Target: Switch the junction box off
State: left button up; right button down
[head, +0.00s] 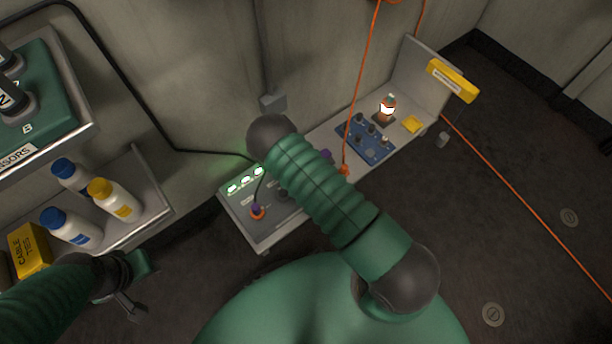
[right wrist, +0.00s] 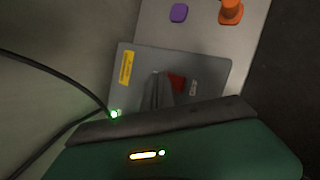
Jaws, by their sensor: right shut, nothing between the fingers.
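The junction box is likely the grey box (right wrist: 212,72) in the right wrist view, with a yellow label (right wrist: 126,67) and a small red part (right wrist: 177,82), perhaps its switch. My right gripper (right wrist: 158,90) is shut and empty in front of the box, just left of the red part and partly over it. I cannot tell whether it touches. In the head view my right arm hides this gripper and most of that area. My left gripper (head: 130,292) hangs low on the left, away from the bench; its jaw opening is unclear.
The bench carries a grey panel with green lights (head: 246,180), a blue panel with knobs (head: 366,141), a glowing bottle (head: 387,107) and an orange plug (head: 343,170). Black and orange cables cross the area. A shelf with bottles (head: 112,197) stands left. The right floor is mostly clear.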

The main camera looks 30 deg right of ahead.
jog(key=shift+f, duration=0.1)
dwell(0.6)
jog(key=shift+s+f, duration=0.1)
jog(key=shift+f, duration=0.2)
jog(key=shift+s+a+f+b, duration=0.15)
jog(key=shift+s+f+b, duration=0.1)
jog(key=shift+f+b, duration=0.25)
dwell(0.9)
jog(key=shift+r, duration=0.1)
jog(key=shift+r+p, duration=0.25)
jog(key=shift+p, duration=0.15)
jog(key=shift+w, duration=0.1)
